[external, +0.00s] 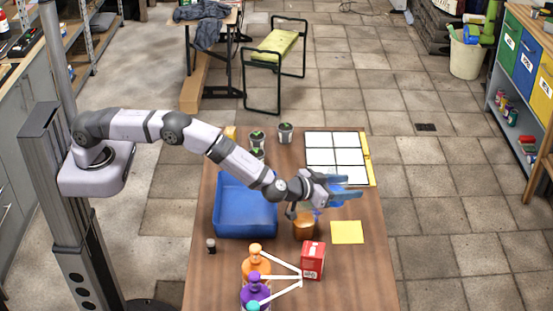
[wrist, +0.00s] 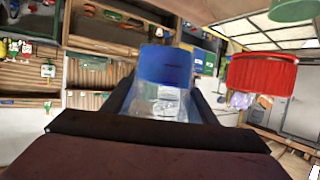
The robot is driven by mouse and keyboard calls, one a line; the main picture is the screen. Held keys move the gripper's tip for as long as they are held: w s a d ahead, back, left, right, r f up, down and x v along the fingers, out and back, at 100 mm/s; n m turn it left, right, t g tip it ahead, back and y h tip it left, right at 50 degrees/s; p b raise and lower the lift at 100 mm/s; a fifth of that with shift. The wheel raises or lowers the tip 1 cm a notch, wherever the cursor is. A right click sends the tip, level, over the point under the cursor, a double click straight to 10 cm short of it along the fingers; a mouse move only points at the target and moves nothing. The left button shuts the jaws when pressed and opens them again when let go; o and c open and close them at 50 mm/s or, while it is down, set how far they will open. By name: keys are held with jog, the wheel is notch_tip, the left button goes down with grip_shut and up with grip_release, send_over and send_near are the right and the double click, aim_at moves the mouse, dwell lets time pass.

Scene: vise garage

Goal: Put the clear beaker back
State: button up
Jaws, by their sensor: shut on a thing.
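The clear beaker (wrist: 165,100) is between the two dark fingers of my gripper (wrist: 165,108) in the wrist view. Its far end is bright blue; I cannot tell whether this is liquid or a coloured part. In the external view my gripper (external: 332,190) is above the wooden table, right of the blue tray, shut on the beaker (external: 345,193), which shows as a small bluish shape. The beaker looks tilted and clear of the table top. My gripper partly hides it there. An amber container (external: 304,227) stands just below my gripper.
A blue tray (external: 246,233) lies left of the amber container. A white gridded panel (external: 337,158) is behind. A yellow square (external: 347,232), a red box (external: 313,262), a white rack (external: 285,277), and orange (external: 256,265) and purple (external: 254,292) bottles are nearer. Dark pots (external: 285,133) stand at the back.

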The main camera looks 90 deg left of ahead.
jog(key=s+d+r+m+t+h+b, duration=0.1)
jog(key=s+d+r+m+h+b, duration=0.15)
jog(key=d+r+b, duration=0.65)
jog(key=s+d+f+m+h, duration=0.1)
jog(key=s+f+h, duration=0.1)
jog(key=s+f, duration=0.4)
jog(key=s+d+f+m+h, duration=0.1)
jog(key=s+f+m+h, duration=0.1)
jog(key=s+f, duration=0.5)
jog(key=s, duration=0.5)
jog(key=shift+t, duration=0.3)
jog(key=shift+n+y, duration=0.25)
jog(key=shift+y, duration=0.1)
jog(key=shift+f+p, duration=0.7)
jog(key=shift+f, duration=4.25)
jog(key=shift+a+f, duration=0.1)
